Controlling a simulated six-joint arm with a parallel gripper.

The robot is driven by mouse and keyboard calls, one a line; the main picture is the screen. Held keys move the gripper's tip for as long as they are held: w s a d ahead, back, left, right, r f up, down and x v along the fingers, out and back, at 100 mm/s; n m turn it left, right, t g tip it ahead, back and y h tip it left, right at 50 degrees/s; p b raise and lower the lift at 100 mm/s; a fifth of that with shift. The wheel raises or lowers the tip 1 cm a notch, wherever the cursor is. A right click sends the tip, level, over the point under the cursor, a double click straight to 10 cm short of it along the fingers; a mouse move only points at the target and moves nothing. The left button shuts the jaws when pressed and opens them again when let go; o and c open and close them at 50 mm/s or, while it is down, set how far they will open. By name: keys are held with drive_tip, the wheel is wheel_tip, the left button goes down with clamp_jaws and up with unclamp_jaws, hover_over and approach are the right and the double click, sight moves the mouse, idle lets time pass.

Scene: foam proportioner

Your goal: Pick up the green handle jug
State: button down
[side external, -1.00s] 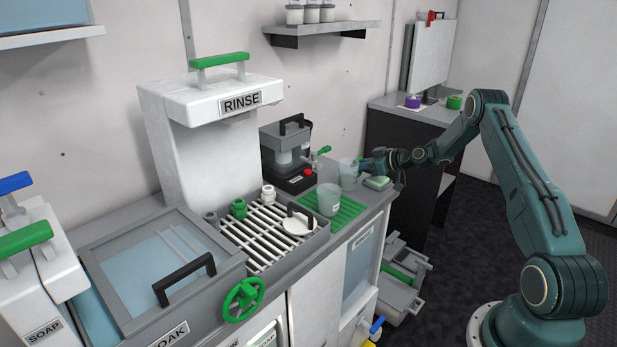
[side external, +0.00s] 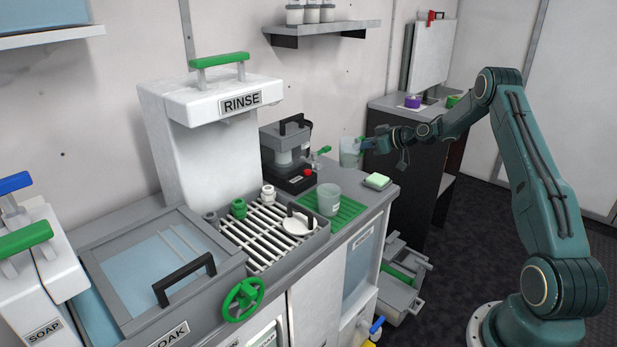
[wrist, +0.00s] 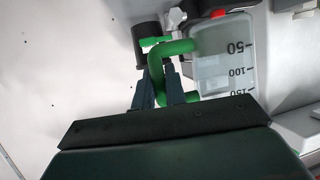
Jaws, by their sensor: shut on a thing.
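The green handle jug (side external: 349,153) is a clear measuring jug, held up above the back right of the counter. In the wrist view the jug (wrist: 222,62) shows dark marks reading 50, 100 and 150, and its green handle (wrist: 157,75) lies between my fingers. My gripper (side external: 366,144) is shut on the handle. In the wrist view my gripper (wrist: 163,85) has a dark finger on each side of the handle. The jug's base is clear of the counter in the side view.
A second clear cup (side external: 329,200) stands on the green mat (side external: 350,212). A green and white sponge (side external: 377,181) lies on the counter's right end. A dark grey machine (side external: 283,150) stands behind, with a green-handled tap (side external: 322,151). A shelf (side external: 325,30) hangs above.

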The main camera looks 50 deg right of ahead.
drive_tip(key=shift+r, duration=6)
drive_tip(key=shift+r, duration=0.1)
